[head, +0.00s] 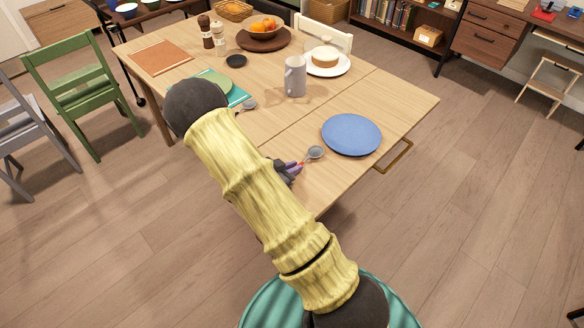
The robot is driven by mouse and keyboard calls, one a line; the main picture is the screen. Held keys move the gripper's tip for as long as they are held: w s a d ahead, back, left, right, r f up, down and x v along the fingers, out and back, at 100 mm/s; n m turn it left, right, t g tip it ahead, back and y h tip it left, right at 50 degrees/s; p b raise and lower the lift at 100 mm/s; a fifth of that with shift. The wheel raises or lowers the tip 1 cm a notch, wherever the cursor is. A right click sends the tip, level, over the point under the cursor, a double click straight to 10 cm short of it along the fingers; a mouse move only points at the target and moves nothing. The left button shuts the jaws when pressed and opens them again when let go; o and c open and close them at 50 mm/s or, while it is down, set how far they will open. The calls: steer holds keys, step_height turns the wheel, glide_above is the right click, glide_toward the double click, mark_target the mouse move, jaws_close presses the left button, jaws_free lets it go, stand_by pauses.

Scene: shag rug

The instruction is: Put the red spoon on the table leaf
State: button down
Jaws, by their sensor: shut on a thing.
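The red spoon (314,153) shows its grey bowl and a short bit of reddish handle; the rest of the handle is hidden at my gripper. My gripper (291,168) is shut on the handle, low over the near edge of the table leaf (397,100). The leaf is the pale wood section on the right, past a seam in the tabletop. The spoon's bowl points up and right, towards the blue plate (351,134), and is apart from it. I cannot tell whether the spoon touches the leaf. My arm hides part of the table's near side.
A second spoon (249,105) lies by a teal mat. A grey mug (295,77), a white plate with a cake (326,62), a small dark bowl (236,61) and a fruit bowl (263,30) stand farther back. A green chair (83,90) is at left. The leaf's right corner is clear.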

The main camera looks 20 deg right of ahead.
steer(key=shift+f, duration=0.2)
steer(key=c, duration=1.5)
jaws_free()
steer(key=shift+o, duration=0.2)
steer(key=shift+r, duration=0.1)
steer(key=shift+r, duration=0.2)
steer(key=v, duration=1.2)
steer(key=shift+p, duration=0.3)
steer(key=shift+w, duration=0.1)
